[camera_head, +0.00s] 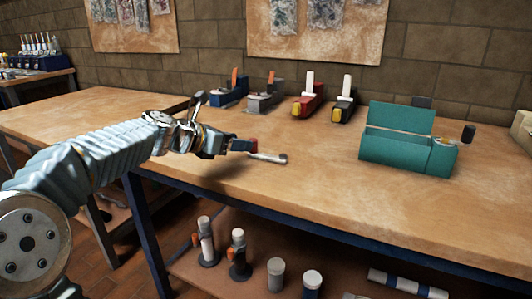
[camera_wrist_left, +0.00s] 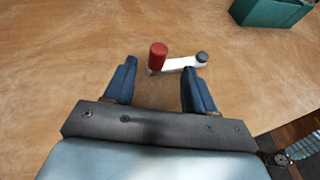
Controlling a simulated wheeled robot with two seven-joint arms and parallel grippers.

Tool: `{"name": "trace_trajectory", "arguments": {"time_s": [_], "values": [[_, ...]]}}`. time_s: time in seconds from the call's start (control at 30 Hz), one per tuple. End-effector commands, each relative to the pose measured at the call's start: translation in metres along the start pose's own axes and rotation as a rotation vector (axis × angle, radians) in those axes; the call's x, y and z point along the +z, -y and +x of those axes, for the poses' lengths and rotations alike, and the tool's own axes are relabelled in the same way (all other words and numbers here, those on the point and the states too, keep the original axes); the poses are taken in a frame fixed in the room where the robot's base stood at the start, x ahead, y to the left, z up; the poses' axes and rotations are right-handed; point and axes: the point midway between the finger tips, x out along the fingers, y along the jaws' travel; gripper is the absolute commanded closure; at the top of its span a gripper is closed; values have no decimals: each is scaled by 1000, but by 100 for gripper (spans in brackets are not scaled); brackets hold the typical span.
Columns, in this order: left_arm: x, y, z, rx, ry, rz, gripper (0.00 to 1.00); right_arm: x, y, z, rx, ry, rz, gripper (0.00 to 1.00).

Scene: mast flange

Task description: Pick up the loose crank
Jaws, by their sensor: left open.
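The loose crank (camera_head: 268,157) lies on the wooden table in front of my left gripper (camera_head: 224,146). It has a pale flat arm, a red handle at one end and a dark round hub at the other. In the left wrist view the crank (camera_wrist_left: 178,65) lies just beyond the fingertips, its red handle upright between their lines and its hub to the right. My left gripper (camera_wrist_left: 159,66) is open and empty, with two blue fingers apart. The right fingertip appears close to the crank's arm; I cannot tell whether they touch. My right gripper is not in view.
A teal box (camera_head: 395,145) with a raised lid and a dark knob on its side stands to the right. Several small clamp-like devices (camera_head: 308,100) line the back of the table (camera_head: 330,190). Bare tabletop surrounds the crank. Cylinders (camera_head: 276,272) stand on a lower shelf.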

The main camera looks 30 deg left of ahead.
Motion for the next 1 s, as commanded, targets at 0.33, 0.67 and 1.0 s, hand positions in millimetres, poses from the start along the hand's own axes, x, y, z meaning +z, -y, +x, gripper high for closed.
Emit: {"name": "trace_trajectory", "arguments": {"time_s": [0.33, 0.67, 1.0], "values": [[0, 0, 43, -1, 0, 0, 45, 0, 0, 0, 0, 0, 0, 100], [-1, -2, 87, -1, 1, 0, 45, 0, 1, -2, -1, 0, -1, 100], [-1, -2, 88, 0, 1, 1, 62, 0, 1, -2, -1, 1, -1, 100]]}}
